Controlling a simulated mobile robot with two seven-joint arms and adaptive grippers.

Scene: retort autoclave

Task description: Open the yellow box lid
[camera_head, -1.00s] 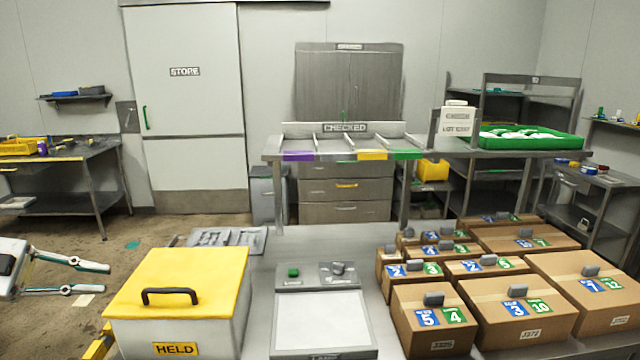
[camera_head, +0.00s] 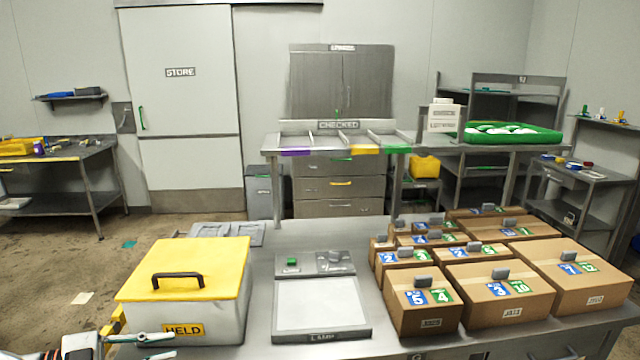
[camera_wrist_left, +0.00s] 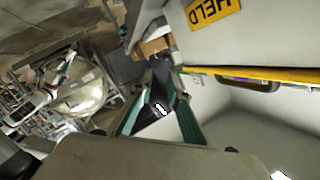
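The yellow lid (camera_head: 208,257) lies shut on the pale box (camera_head: 228,323) at the front left of the steel table. Its black handle (camera_head: 178,275) stands on top, and a HELD label (camera_head: 184,330) is on the front. My left gripper (camera_head: 174,346) is low at the box's front left corner, below the lid and in front of the label side. Its fingers are apart and nothing shows between them. The left wrist view shows its teal fingers (camera_wrist_left: 160,92) near the HELD label (camera_wrist_left: 213,10) and a yellow strip (camera_wrist_left: 228,75). Contact is unclear. My right gripper is out of view.
A flat scale-like device (camera_head: 320,302) stands right of the box. Several labelled cartons (camera_head: 422,315) fill the table's right side. Grey trays (camera_head: 228,234) lie behind the box. The air above the lid is clear.

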